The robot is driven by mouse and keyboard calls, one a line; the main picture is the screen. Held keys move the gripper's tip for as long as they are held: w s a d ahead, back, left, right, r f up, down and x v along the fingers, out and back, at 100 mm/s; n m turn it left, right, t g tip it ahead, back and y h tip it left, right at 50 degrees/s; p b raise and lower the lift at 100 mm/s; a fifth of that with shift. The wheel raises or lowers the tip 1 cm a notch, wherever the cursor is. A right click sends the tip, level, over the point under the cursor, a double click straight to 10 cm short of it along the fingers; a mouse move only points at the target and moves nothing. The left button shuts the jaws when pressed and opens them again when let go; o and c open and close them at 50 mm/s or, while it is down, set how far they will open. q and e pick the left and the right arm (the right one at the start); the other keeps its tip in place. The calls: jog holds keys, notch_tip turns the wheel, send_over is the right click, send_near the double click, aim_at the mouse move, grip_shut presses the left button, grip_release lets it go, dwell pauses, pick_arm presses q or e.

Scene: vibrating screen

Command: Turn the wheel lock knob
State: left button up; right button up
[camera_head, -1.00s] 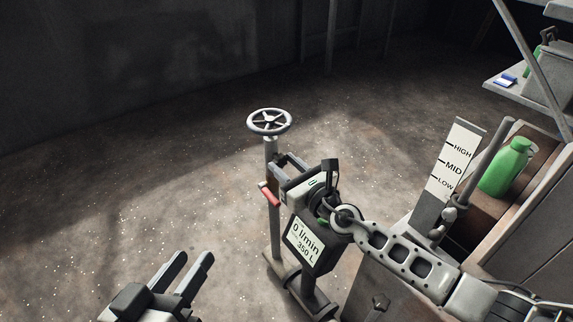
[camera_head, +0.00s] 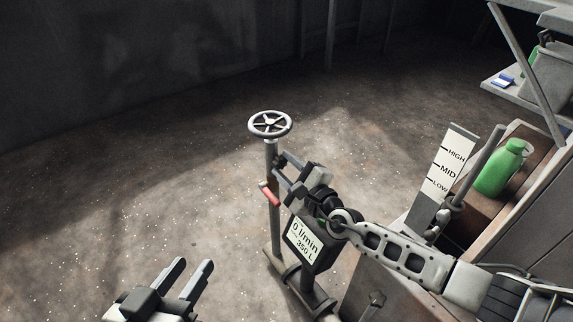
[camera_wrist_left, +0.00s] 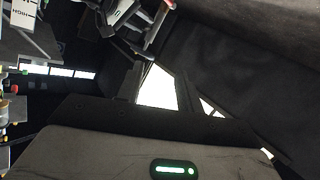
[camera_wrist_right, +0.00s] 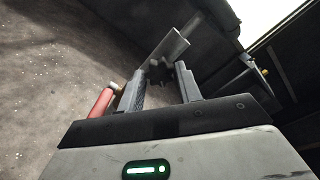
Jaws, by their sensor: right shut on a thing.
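The grey handwheel (camera_head: 269,124) sits on top of an upright metal post (camera_head: 274,235). A dark, star-shaped lock knob (camera_wrist_right: 160,72) shows between the fingertips of my right gripper in the right wrist view, against the grey post. In the head view the right gripper (camera_head: 280,166) is at the post just below the wheel and hides the knob. It is shut on the knob. A red handle (camera_head: 269,193) is just below it, and beside one finger in the right wrist view (camera_wrist_right: 101,104). My left gripper (camera_head: 196,263) is open and empty at lower left.
A flow display (camera_head: 305,244) stands under my right wrist, near pipes. The floor at left is clear.

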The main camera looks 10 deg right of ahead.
pick_arm(q)
jog(key=shift+s+a+f, duration=0.1)
jog(key=shift+f, duration=0.2)
pick_arm(e)
jog(key=shift+n, duration=0.6)
jog(key=o, duration=0.9)
jog(key=shift+o, duration=0.2)
pick_arm(q)
jog(key=shift+r, duration=0.2)
pick_arm(e)
jog(key=shift+s+d, duration=0.1)
